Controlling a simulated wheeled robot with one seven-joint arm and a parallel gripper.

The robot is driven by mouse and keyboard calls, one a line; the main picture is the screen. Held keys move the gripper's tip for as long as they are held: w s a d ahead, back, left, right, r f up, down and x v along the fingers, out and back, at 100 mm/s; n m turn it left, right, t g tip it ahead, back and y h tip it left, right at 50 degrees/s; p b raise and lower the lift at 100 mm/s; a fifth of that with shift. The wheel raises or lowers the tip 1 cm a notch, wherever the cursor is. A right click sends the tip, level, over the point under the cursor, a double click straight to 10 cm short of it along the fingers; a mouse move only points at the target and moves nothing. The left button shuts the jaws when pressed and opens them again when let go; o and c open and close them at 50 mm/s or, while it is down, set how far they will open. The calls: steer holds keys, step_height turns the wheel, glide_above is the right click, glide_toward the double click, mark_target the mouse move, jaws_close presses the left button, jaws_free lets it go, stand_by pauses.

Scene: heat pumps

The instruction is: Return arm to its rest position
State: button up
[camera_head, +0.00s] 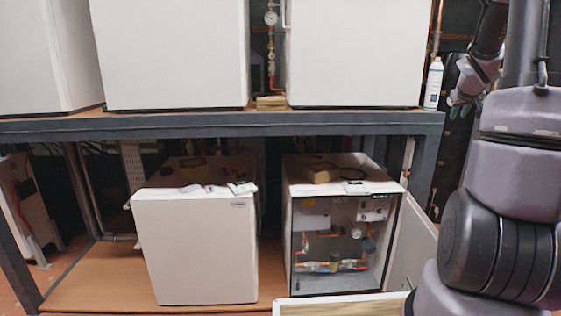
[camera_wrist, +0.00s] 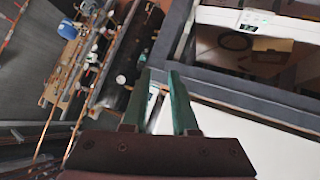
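My gripper (camera_head: 460,110) is at the upper right in the head view, beside the right end of the shelf and close to a white bottle (camera_head: 433,84). My arm is folded upward along the right edge of that view. In the wrist view my gripper (camera_wrist: 158,74) shows two green fingers with a gap between them. It is open and nothing is held in it. The fingers point toward the dark shelf frame.
White heat pump units stand on the upper shelf (camera_head: 200,126). Below are a closed white unit (camera_head: 200,250) and an open one (camera_head: 340,225) with pipes and gauges inside; its door (camera_head: 412,248) swings out right, near my arm. Pipework (camera_wrist: 85,70) fills the wrist view's left.

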steer(key=s+a+r+m, duration=0.1)
steer(key=s+a+r, duration=0.4)
steer(key=a, duration=0.5)
steer(key=s+a+r+m+g+y, duration=0.1)
steer(key=s+a+y, duration=0.6)
steer(key=s+a, duration=1.7)
steer(key=shift+a+r+g+y, duration=0.3)
steer(key=shift+a+g, duration=0.2)
steer(key=shift+a, duration=0.4)
steer(key=shift+d, duration=0.1)
